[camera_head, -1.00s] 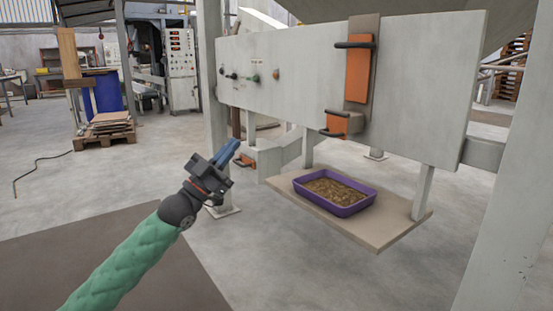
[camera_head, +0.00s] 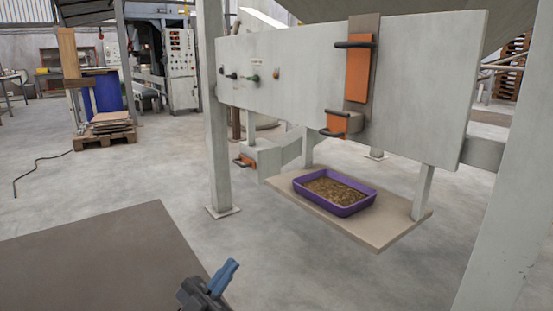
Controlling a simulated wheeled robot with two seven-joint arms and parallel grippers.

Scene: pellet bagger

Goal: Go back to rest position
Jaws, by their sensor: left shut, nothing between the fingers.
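My left gripper (camera_head: 224,278) shows at the bottom edge of the head view, left of centre, with its blue fingers together and nothing between them. It is low and well apart from the bagger. The rest of the left arm is out of frame. The pellet bagger's pale panel (camera_head: 300,78) stands ahead, with an orange slide gate (camera_head: 358,68) and black handles. A purple tray (camera_head: 340,203) filled with brown pellets sits on the beige shelf (camera_head: 380,232) below the panel. My right gripper is out of view.
Pale posts (camera_head: 216,130) support the bagger. A small orange-handled part (camera_head: 245,161) sticks out at the lower left of the panel. A brown mat (camera_head: 110,260) covers the floor at lower left. A pallet with boards (camera_head: 106,133) and a blue drum stand farther back. Open floor lies between.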

